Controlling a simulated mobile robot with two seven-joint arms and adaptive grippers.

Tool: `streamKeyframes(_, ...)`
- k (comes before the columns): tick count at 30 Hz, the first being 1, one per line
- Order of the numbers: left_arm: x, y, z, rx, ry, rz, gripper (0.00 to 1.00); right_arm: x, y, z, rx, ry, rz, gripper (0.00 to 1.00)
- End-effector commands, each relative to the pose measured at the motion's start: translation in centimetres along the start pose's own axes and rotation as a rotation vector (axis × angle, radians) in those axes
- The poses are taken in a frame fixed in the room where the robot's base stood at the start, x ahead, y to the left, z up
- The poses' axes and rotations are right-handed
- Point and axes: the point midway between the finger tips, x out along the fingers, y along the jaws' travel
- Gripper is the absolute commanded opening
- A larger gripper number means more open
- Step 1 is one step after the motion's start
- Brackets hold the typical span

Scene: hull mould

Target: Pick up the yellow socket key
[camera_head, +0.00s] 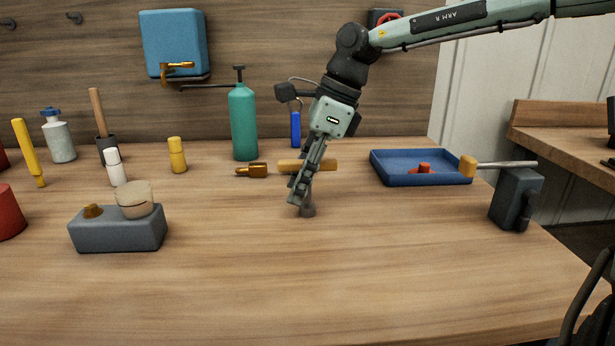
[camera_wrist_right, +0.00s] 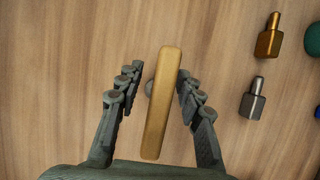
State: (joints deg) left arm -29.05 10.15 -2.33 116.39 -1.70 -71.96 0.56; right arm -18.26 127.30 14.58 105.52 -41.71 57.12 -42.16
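The yellow socket key (camera_head: 325,164) has a yellow crossbar handle and a grey foot on the table near the middle; it looks upright. My right gripper (camera_head: 297,193) comes down over it and hides much of its shaft. In the right wrist view, the yellow handle (camera_wrist_right: 160,110) runs lengthwise between the two fingers of the right gripper (camera_wrist_right: 157,78). The fingers are open, with a clear gap on the left and the right finger very close to the handle; I cannot tell if that one touches. My left gripper is not in view.
A brass-tipped piece (camera_head: 252,171) lies left of the key, with a green bottle (camera_head: 243,122) behind. A blue tray (camera_head: 395,180) and a dark block (camera_head: 516,198) stand right. A grey block (camera_head: 120,236) sits front left. The front middle of the table is clear.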

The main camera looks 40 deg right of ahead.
Motion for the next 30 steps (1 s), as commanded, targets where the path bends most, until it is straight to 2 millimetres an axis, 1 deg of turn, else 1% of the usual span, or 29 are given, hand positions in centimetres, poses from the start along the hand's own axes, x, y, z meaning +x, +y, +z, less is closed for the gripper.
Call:
streamKeyframes(1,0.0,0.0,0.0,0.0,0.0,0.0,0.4,0.0,0.0,0.0,0.0,0.0,0.0,0.27)
streamKeyframes(6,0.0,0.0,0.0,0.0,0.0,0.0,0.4,0.0,0.0,0.0,0.001,-0.001,0.0,0.06)
streamKeyframes(8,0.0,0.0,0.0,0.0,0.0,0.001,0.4,0.0,0.0,0.0,0.001,-0.001,0.0,0.0)
streamKeyframes(18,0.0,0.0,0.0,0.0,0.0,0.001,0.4,-0.1,0.0,0.0,0.001,-0.001,-0.001,0.0)
streamKeyframes(23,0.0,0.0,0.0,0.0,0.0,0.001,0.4,-0.6,-0.1,0.3,0.0,-0.001,-0.002,0.0)
streamKeyframes(26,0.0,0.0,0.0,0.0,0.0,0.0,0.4,-1.5,-0.1,0.7,0.0,-0.002,-0.003,0.0)
streamKeyframes(29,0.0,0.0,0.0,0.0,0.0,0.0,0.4,-3.0,-0.1,1.3,-0.001,-0.003,-0.004,0.0)
streamKeyframes(30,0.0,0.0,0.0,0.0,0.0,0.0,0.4,-3.9,-0.1,1.6,-0.001,-0.003,-0.005,0.0)
